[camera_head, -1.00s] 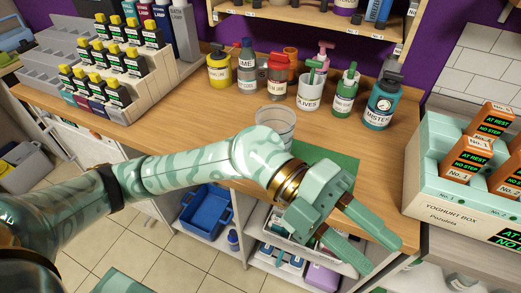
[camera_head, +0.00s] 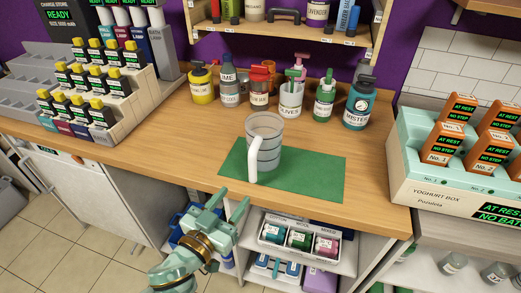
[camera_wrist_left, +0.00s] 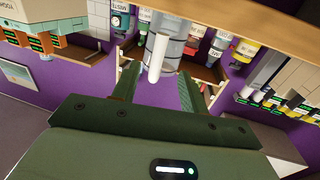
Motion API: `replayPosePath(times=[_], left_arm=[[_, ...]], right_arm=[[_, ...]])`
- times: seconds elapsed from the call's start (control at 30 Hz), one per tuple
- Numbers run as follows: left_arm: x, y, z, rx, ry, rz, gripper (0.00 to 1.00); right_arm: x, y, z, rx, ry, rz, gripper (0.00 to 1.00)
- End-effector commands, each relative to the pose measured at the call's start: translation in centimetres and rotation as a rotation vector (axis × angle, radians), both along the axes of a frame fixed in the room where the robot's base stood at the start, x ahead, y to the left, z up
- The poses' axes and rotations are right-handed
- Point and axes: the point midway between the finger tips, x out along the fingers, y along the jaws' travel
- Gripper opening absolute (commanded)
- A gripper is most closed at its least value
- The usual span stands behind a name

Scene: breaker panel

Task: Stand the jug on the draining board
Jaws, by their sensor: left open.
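The jug (camera_head: 270,150) is a clear grey ribbed vessel with a white handle (camera_head: 254,160) facing the front left. It stands upright on a flat green mat (camera_head: 315,177) on the wooden counter. My left gripper (camera_head: 234,200) is open and empty, in front of the counter edge, below and to the left of the jug, not touching it. In the left wrist view the jug (camera_wrist_left: 178,50) and its white handle (camera_wrist_left: 158,58) show upside down beyond the spread fingers (camera_wrist_left: 158,88). I cannot pick out a draining board for sure. My right gripper is not in view.
Several labelled bottles and pots (camera_head: 259,88) line the back of the counter (camera_head: 175,140). A stepped rack (camera_head: 95,110) stands at the left. The yoghurt box (camera_head: 425,192) with orange packs is at the right. An open shelf (camera_head: 325,262) with tins lies below the counter.

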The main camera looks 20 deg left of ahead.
Motion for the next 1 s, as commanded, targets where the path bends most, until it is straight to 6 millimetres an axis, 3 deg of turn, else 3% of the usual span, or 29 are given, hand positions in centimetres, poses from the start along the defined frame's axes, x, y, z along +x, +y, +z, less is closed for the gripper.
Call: replayPosePath(times=[0.13, 0.37, 0.6, 0.93, 1.0], left_arm=[[3.2, -0.8, 0.0, 0.0, -0.003, -0.002, 0.44], [5.3, -1.3, 0.1, 0.001, -0.001, -0.003, 0.44], [8.9, -2.1, 0.9, 0.002, -0.003, -0.003, 0.44], [10.0, -2.4, 0.8, 0.0, 0.0, -0.004, 0.44], [10.0, -2.4, 0.8, 0.0, 0.0, -0.003, 0.27]], right_arm=[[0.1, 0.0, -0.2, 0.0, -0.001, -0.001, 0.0], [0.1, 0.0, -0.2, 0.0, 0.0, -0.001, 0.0], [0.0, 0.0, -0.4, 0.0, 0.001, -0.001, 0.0], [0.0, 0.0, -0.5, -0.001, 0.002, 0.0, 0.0], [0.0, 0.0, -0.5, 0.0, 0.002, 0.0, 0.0]])
